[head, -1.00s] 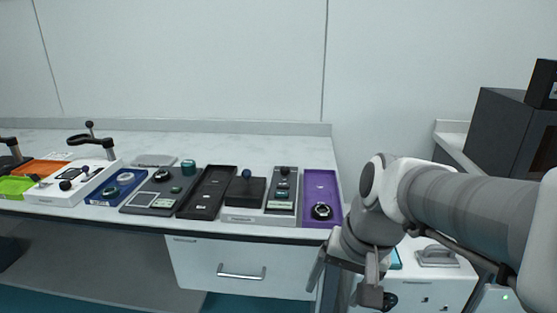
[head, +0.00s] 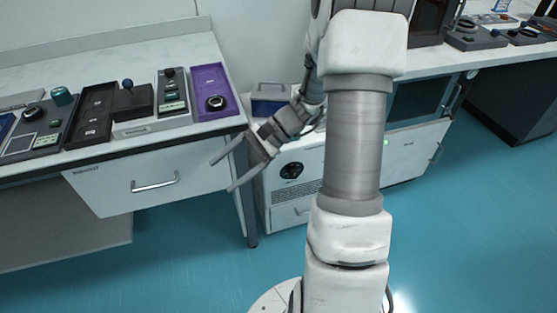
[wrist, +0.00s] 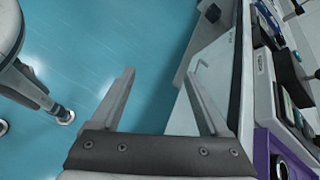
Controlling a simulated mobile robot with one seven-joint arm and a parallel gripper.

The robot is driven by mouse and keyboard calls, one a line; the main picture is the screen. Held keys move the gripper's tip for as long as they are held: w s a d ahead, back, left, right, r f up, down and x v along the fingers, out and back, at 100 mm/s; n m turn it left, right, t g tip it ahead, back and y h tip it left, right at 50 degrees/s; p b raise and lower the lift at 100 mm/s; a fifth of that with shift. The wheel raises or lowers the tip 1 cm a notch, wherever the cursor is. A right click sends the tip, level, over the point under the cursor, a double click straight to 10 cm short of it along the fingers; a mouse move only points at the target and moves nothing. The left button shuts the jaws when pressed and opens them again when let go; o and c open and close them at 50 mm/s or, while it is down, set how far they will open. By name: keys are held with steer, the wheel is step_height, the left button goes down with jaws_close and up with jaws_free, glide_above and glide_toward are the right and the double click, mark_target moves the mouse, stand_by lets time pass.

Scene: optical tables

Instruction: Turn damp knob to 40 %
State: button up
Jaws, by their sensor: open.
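No label reading "damp" is legible, so I cannot tell which knob it is. Several knobs show in the head view: a black knob (head: 33,111) on a dark panel with a display, a ringed black knob (head: 215,102) in a purple tray (head: 209,80), small knobs on a narrow grey panel (head: 173,91), and a black dial (head: 292,170) on a white cabinet. My gripper (head: 221,174) is open and empty, in front of the bench's right end and below its top. In the wrist view my open gripper (wrist: 160,76) has only floor and the drawer front beyond it.
The bench edge and a drawer with a bar handle (head: 155,184) lie left of my gripper. The white cabinet (head: 283,195) stands right of the bench, with a blue box (head: 270,104) on top. Another bench with equipment is at the far right. The teal floor (head: 180,270) is clear in front.

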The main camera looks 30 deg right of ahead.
steer(key=w+d+f+m+t+y, duration=0.2)
steer(key=w+d+f+m+t, duration=0.2)
steer(key=d+f+m+t, duration=0.25)
steer(key=m+t+h, duration=0.9)
steer(key=m+h, duration=0.9)
steer(key=m, duration=0.3)
glide_toward(294, 177)
steer(key=b+x, duration=0.3)
steer(key=x, duration=0.6)
steer(key=shift+d+b, duration=0.1)
steer(key=shift+b, duration=0.2)
steer(key=shift+f, duration=0.1)
jaws_close()
